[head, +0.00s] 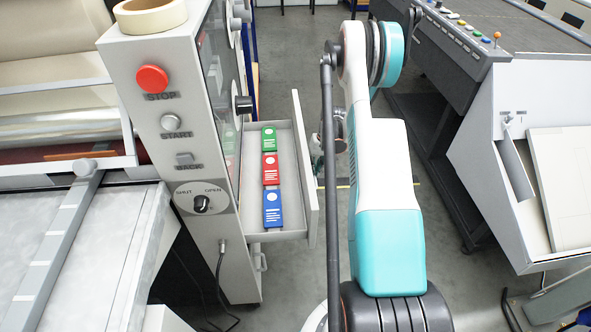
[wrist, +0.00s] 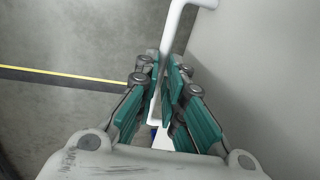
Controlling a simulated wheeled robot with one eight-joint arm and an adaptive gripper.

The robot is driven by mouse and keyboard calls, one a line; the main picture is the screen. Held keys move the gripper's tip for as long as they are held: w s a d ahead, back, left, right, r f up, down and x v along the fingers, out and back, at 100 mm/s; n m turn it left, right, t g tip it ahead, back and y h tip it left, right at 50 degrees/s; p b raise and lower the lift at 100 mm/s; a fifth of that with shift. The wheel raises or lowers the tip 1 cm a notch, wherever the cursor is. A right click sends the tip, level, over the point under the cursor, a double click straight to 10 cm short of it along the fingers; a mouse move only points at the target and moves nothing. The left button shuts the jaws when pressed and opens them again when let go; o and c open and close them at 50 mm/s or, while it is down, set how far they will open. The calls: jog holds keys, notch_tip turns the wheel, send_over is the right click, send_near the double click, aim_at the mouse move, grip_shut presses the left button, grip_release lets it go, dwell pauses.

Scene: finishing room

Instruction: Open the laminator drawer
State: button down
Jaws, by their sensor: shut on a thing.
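The laminator drawer (head: 308,190) stands pulled out from the right side of the grey laminator (head: 220,262) in the head view. Its inside shows, with a green box (head: 268,139), a red box (head: 271,168) and a blue box (head: 272,208) in a row. In the wrist view, my gripper (wrist: 170,72) is shut on the white bar handle (wrist: 178,28), which runs up between the teal fingers and bends right at the top. In the head view, my gripper is mostly hidden behind my arm and the drawer's front.
The laminator's panel has a red stop button (head: 152,79) and a shut/open knob (head: 202,204). A roll of tape (head: 150,14) lies on top. A grey machine with a sloped front (head: 485,170) stands at the right. Bare floor (head: 445,285) lies between them.

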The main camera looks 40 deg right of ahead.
jog(key=s+d, duration=0.3)
jog(key=d, duration=0.2)
jog(key=shift+s+d, duration=0.25)
jog(key=shift+s, duration=0.1)
jog(key=c, duration=1.7)
grip_release()
jog(key=r, duration=0.4)
jog(key=d+r, duration=0.1)
jog(key=r, duration=0.3)
jog(key=s+d+r, duration=0.1)
jog(key=r, duration=0.2)
jog(key=shift+s+r, duration=0.1)
jog(key=shift+r, duration=0.3)
jog(key=shift+a, duration=0.1)
